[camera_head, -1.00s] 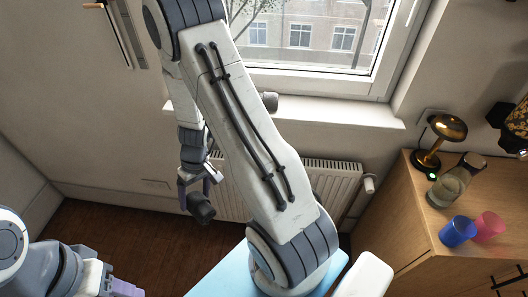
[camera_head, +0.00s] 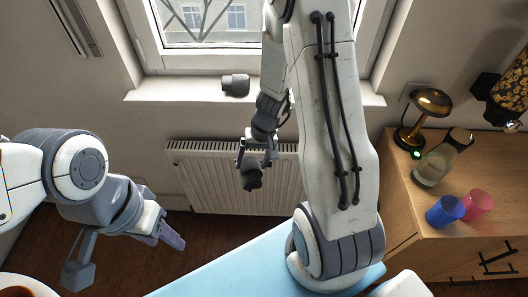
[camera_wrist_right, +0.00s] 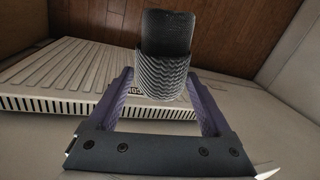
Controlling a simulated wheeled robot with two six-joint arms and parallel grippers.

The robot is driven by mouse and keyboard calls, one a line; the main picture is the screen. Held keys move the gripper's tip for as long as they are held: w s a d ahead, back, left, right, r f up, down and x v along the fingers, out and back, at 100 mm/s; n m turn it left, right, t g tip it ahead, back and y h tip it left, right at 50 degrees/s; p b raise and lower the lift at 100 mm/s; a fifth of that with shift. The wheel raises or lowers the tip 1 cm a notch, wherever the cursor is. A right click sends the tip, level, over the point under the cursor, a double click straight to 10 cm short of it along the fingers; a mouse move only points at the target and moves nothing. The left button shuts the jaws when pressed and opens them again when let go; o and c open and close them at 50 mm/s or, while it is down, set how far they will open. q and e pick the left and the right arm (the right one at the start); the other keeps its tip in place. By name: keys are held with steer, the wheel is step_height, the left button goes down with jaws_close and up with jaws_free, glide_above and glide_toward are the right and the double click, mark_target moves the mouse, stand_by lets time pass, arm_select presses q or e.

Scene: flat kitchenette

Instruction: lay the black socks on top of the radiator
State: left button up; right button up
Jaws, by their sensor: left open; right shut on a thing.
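The black socks (camera_head: 252,180), a dark rolled bundle, hang from my right gripper (camera_head: 256,156), which is shut on them. In the head view they appear in front of the white radiator (camera_head: 195,178) under the window. In the right wrist view the socks (camera_wrist_right: 166,72), black with a grey zigzag part, sit between the purple fingers of my right gripper (camera_wrist_right: 162,100). The radiator (camera_wrist_right: 70,68) and its slotted top lie behind and below there. I cannot tell the exact gap between them. My left gripper (camera_head: 128,252) is open and empty at the lower left.
A dark grey roundish object (camera_head: 236,85) sits on the windowsill (camera_head: 170,92). A wooden cabinet (camera_head: 410,195) at right bears a brass lamp (camera_head: 430,103), a glass bottle (camera_head: 438,162), a blue cup (camera_head: 445,211) and a pink cup (camera_head: 478,204). A light-blue surface (camera_head: 255,262) lies below.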

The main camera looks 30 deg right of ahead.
steer(key=s+d+f+m+t+h+b, duration=0.1)
steer(key=s+d+f+m+h+b, duration=0.15)
steer(key=d+f+m+b, duration=0.55)
steer(key=s+d+f+m+t+h+b, duration=0.1)
steer(key=s+d+f+m+h+b, duration=0.2)
steer(key=m+b, duration=0.9)
steer(key=shift+m+g+y, duration=0.3)
steer(key=shift+y, duration=0.45)
steer(key=w+d, duration=0.3)
steer(key=w, duration=0.2)
steer(key=w+d, duration=0.4)
steer(key=w, duration=0.1)
steer(key=w+d+p, duration=0.1)
steer(key=w+d, duration=0.2)
steer(key=w, duration=0.1)
steer(key=shift+w+d+f, duration=0.15)
steer(key=shift+w+d, duration=0.15)
steer(key=shift+w, duration=0.1)
arm_select(q)
step_height(320, 180, down, 22)
steer(key=shift+r, duration=0.2)
arm_select(e)
steer(key=shift+f, duration=0.35)
steer(key=shift+f, duration=0.1)
